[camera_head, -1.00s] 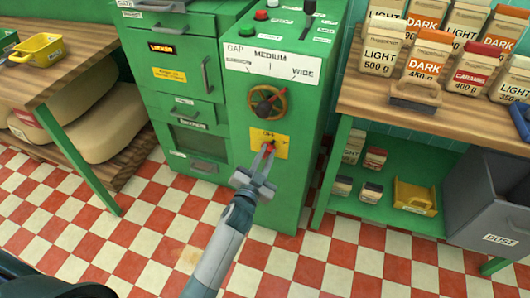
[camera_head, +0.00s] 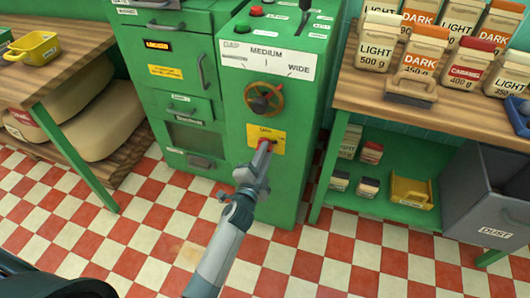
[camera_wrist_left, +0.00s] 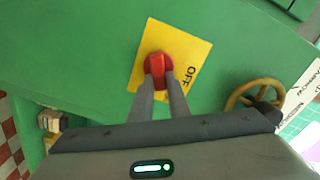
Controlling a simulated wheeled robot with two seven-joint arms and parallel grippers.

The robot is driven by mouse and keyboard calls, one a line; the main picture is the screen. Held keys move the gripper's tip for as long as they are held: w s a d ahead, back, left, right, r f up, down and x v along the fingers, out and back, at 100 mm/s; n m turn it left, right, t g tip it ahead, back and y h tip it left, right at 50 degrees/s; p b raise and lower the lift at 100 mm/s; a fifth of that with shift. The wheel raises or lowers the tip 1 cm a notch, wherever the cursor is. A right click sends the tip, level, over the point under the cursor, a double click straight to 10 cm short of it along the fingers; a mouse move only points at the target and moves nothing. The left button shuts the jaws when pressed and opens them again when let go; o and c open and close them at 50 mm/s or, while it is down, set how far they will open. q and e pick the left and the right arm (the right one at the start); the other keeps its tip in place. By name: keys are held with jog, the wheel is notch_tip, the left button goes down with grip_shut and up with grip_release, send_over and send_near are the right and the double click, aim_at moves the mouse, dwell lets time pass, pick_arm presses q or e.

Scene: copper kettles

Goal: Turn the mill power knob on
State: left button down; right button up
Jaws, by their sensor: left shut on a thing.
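The red power knob (camera_wrist_left: 158,70) sits on a yellow plate (camera_wrist_left: 191,48) on the green mill's front. In the left wrist view the plate reads "OFF" beside the knob. In the head view the plate (camera_head: 279,141) is below the brass handwheel, and the knob is mostly hidden by my gripper. My left gripper (camera_head: 264,152) is at the knob, its fingers (camera_wrist_left: 159,88) shut on the knob's red grip. My right gripper is not seen in either view.
The brass handwheel (camera_head: 263,98) is just above the plate, below the "MEDIUM / WIDE" scale (camera_head: 267,60). A shelf table with labelled bags (camera_head: 376,42) stands to the right, a wooden table (camera_head: 60,72) to the left. Checkered floor (camera_head: 130,235) is open in front.

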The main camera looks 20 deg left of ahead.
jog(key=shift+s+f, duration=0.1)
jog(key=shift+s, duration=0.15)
pick_arm(q)
jog(key=c, duration=1.7)
grip_release()
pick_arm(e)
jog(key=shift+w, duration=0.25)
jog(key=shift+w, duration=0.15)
pick_arm(q)
jog(key=shift+s, duration=0.1)
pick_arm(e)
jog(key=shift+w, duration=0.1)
pick_arm(q)
jog(key=s, duration=1.7)
jog(key=shift+s+a, duration=0.15)
jog(key=shift+a, duration=0.1)
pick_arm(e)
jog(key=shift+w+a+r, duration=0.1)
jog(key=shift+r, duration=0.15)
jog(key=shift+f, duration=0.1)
